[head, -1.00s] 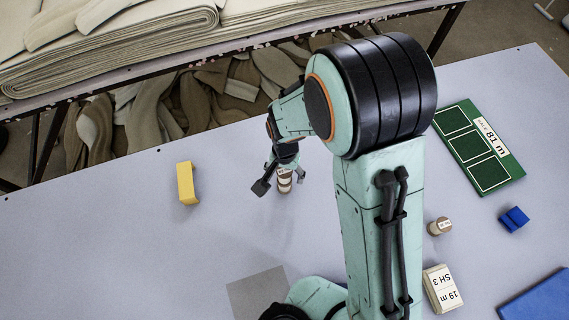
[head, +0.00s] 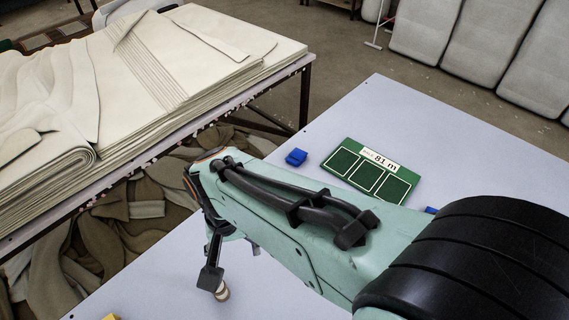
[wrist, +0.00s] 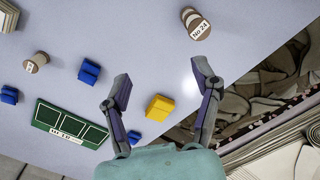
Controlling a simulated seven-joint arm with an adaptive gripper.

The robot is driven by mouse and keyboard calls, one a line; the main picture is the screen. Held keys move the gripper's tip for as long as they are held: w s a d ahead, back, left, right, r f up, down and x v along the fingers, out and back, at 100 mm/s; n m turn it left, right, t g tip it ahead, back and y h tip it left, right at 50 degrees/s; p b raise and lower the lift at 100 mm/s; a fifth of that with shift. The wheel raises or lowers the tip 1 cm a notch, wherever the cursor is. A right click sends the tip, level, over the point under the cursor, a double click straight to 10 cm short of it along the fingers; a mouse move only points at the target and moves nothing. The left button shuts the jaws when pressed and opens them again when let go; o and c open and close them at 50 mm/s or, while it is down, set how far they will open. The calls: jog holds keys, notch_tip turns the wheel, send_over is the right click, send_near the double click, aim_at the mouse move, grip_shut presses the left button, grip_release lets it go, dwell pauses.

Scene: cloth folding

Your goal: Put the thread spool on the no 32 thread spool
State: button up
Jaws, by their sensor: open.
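My gripper (wrist: 163,85) is open in the wrist view, with nothing between its fingers. In the head view one dark finger of my gripper (head: 211,275) shows and my arm hides much of the rest. A thread spool marked No 24 (wrist: 197,25) lies beyond the right fingertip in the wrist view, apart from it. A banded spool (head: 222,293) shows just below the finger in the head view, partly covered. A second spool (wrist: 37,62) stands at the left of the wrist view; its label is too small to read.
A yellow block (wrist: 159,108) lies between and below the fingers in the wrist view. Blue blocks (wrist: 88,70) and a green 81 m board (head: 370,172) lie on the table (head: 490,150). A neighbouring table with stacked cloth (head: 130,75) borders the left side.

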jog(key=s+d+r, duration=0.4)
jog(key=s+d, duration=0.6)
jog(key=d, duration=0.5)
jog(key=shift+s+d+m+y, duration=0.15)
jog(key=shift+s+m+y, duration=0.1)
jog(key=shift+m+y, duration=0.15)
